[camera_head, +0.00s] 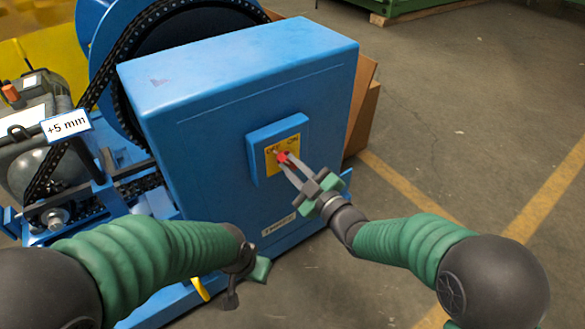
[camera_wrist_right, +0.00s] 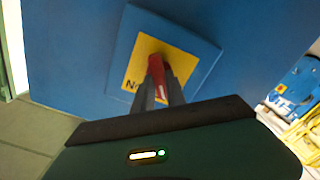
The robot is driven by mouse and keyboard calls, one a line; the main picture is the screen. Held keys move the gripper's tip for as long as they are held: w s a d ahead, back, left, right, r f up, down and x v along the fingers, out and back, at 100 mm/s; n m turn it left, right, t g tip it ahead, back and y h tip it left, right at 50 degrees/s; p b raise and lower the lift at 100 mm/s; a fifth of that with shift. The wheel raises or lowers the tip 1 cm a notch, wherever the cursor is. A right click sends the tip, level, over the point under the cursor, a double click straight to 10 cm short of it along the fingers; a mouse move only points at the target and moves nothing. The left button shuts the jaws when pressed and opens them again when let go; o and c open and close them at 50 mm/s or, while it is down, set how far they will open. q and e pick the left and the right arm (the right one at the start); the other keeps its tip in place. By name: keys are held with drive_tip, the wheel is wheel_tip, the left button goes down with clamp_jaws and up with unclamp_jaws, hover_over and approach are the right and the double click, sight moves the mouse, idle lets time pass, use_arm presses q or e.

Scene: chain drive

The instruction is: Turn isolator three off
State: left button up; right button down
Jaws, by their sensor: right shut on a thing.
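The isolator is a red handle (camera_head: 283,157) on a yellow plate (camera_head: 270,166) marked OFF and ON, on the front of a blue cabinet (camera_head: 218,150). In the right wrist view the red handle (camera_wrist_right: 157,69) stands out from the yellow plate (camera_wrist_right: 133,72). My right gripper (camera_head: 288,163) is shut on the red handle; its fingers (camera_wrist_right: 159,88) cover part of it. The handle's exact angle is hard to tell. A small label (camera_head: 278,225) sits low on the cabinet, too small to read. My left gripper (camera_head: 246,282) hangs low before the cabinet, apart from it; its jaws are unclear.
A large blue wheel with a black chain (camera_head: 122,48) stands behind the cabinet. A "+5 mm" tag (camera_head: 66,126) and a grey motor (camera_head: 40,168) are at the left. A cardboard box (camera_head: 366,105) stands behind the cabinet's right side. The floor at the right is clear.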

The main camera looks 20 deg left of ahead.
drive_tip(key=shift+f+n+b, duration=0.3)
drive_tip(key=shift+n, duration=0.5)
drive_tip(key=shift+s, duration=0.1)
drive_tip(key=c, duration=1.5)
unclamp_jaws()
drive_tip(key=shift+o, duration=0.7)
drive_tip(key=shift+r, duration=0.15)
drive_tip(key=shift+d+r, duration=0.1)
drive_tip(key=shift+d, duration=0.1)
drive_tip(key=p+v, duration=0.5)
drive_tip(key=v, duration=1.1)
drive_tip(key=shift+s+p, duration=0.25)
drive_tip(key=shift+p, duration=0.15)
drive_tip(key=shift+d, duration=0.15)
